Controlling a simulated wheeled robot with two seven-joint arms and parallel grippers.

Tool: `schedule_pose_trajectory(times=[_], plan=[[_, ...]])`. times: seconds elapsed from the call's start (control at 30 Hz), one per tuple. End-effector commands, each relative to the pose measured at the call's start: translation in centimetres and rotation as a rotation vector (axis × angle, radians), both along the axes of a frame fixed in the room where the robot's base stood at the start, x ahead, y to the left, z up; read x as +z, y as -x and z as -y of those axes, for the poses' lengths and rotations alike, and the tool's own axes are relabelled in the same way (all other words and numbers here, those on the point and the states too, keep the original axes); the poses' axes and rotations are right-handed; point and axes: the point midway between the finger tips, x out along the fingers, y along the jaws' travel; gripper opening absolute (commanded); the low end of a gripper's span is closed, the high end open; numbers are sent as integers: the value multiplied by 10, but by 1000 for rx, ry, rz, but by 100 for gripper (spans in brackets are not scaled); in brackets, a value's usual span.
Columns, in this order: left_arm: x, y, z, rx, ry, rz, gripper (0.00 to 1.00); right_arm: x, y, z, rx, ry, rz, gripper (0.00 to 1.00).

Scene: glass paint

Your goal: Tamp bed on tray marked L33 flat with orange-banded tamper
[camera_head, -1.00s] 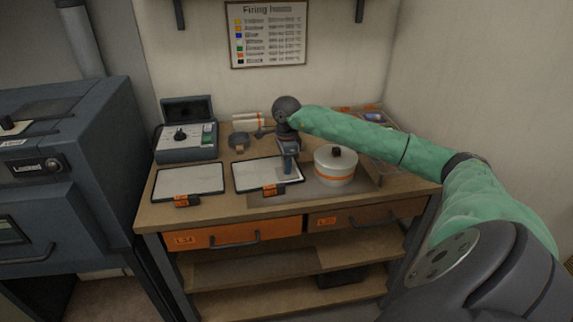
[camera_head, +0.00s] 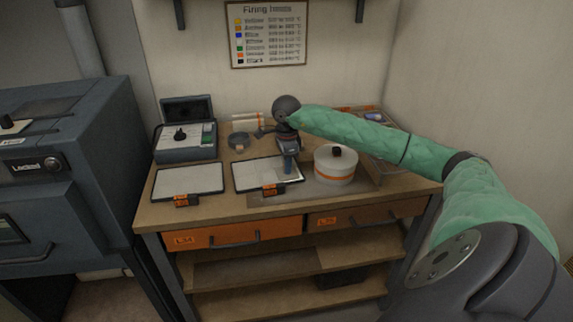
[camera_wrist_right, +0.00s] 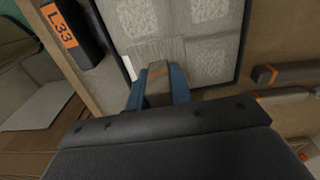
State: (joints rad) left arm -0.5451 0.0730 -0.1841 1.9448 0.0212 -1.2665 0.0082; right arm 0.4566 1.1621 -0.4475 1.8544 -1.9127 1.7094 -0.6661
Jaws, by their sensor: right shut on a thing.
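The tray marked L33 (camera_head: 240,188) lies flat on the bench, its orange label plate at the front edge; the label (camera_wrist_right: 58,25) reads clearly in the right wrist view. Its pale bed (camera_head: 257,174) shows rough, speckled patches and a finely lined strip (camera_wrist_right: 150,50) in the wrist view. My right gripper (camera_wrist_right: 158,88) is over the bed's right part and shut on the orange-banded tamper (camera_wrist_right: 158,73), a brownish block with a thin orange stripe between blue fingers. Its lower face is hidden, so contact with the bed cannot be told. My left gripper is out of view.
A second tray (camera_head: 188,180) lies to the left. A white, orange-banded pot (camera_head: 335,165) stands close right of the gripper. A control box (camera_head: 187,143) and a small dark round item (camera_head: 238,140) are behind. A wooden-edged bin (camera_head: 380,150) is at right.

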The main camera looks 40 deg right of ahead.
Motion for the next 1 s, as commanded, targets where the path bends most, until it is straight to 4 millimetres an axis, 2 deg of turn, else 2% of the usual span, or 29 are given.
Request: schedule_pose_trajectory(times=[0.33,0.7,1.0], plan=[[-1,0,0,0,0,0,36,-4,2,-1,2,-1,-7,4],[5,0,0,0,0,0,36,18,0,-1,1,-1,-3,4],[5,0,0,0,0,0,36,20,0,-1,1,-1,-2,4]])
